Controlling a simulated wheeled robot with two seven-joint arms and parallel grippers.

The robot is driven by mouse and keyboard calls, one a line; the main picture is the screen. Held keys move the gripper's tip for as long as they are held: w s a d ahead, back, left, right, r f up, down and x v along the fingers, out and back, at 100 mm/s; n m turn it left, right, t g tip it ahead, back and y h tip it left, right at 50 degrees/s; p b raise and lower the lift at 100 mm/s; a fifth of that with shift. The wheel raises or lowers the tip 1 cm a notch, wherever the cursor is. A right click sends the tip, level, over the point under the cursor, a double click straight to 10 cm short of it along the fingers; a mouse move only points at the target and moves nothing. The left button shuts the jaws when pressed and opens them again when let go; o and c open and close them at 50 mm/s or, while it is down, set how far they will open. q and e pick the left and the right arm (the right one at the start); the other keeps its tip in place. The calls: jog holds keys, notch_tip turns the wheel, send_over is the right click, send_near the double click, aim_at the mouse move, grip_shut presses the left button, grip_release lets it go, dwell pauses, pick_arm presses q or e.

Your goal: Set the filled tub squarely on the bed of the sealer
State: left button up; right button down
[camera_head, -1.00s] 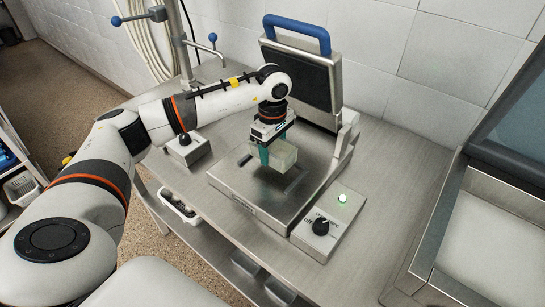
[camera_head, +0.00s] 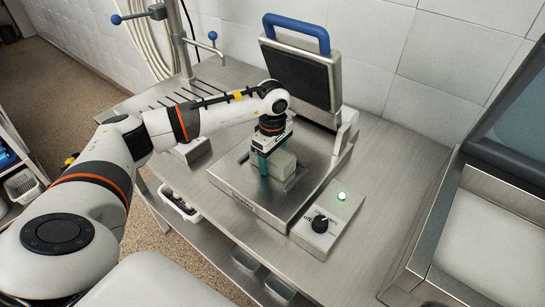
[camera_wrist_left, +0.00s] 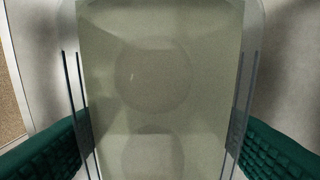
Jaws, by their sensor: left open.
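The tub (camera_head: 284,166) is a small pale translucent box standing on the steel bed of the sealer (camera_head: 278,207), near its middle. It looks upright; I cannot tell whether it sits exactly square. My left gripper (camera_head: 270,161) reaches down over it with teal fingers, open around the tub. In the left wrist view the tub (camera_wrist_left: 160,75) fills the middle, between the ribbed green fingertips at either side. Faint round shapes show inside it. The finger nearest the head camera hides part of the tub. My right gripper is out of view.
The sealer's dark-padded lid (camera_head: 297,75) stands raised behind, with a blue handle (camera_head: 297,29). A control box (camera_head: 322,232) with a black knob and lit green lamp is at front right. A steel basin (camera_head: 490,235) is further right.

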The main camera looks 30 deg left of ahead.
pick_arm(q)
jog(key=shift+r, duration=0.25)
notch_tip(320, 180, up, 11)
jog(key=b, duration=0.3)
jog(key=shift+f, duration=0.2)
jog(key=shift+r, duration=0.6)
